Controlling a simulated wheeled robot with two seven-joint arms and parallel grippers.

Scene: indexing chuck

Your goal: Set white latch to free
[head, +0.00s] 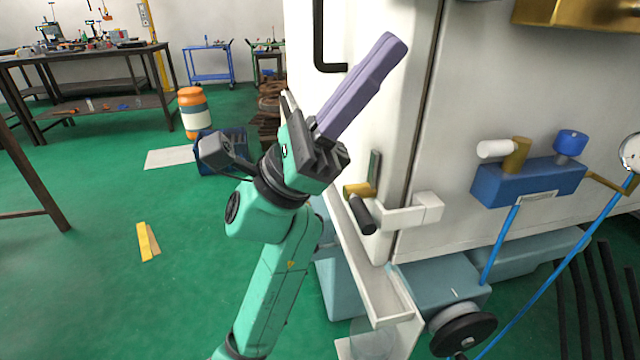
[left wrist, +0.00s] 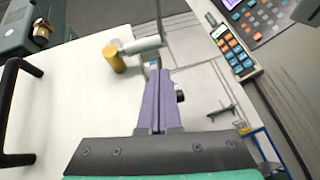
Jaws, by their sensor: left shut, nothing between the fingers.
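A white latch (head: 405,213) sits low on the edge of the white cabinet. It is a white bracket, with a brass cylinder (head: 360,190) and a dark grip (head: 362,214) at its left end. My left gripper (head: 390,46) is shut and empty, its long purple fingers pointing up and right, above the latch and apart from it in the picture. In the left wrist view the shut fingers (left wrist: 158,75) point toward a pale bar (left wrist: 142,46) beside a brass cylinder (left wrist: 115,58); I cannot tell whether these belong to the latch. My right gripper is not seen.
A black door handle (head: 318,40) is behind the fingers on the cabinet. A blue block (head: 530,185) with a white lever (head: 495,149) and blue knob stands at right. A black handwheel (head: 464,331) is below. Open green floor lies left of my arm.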

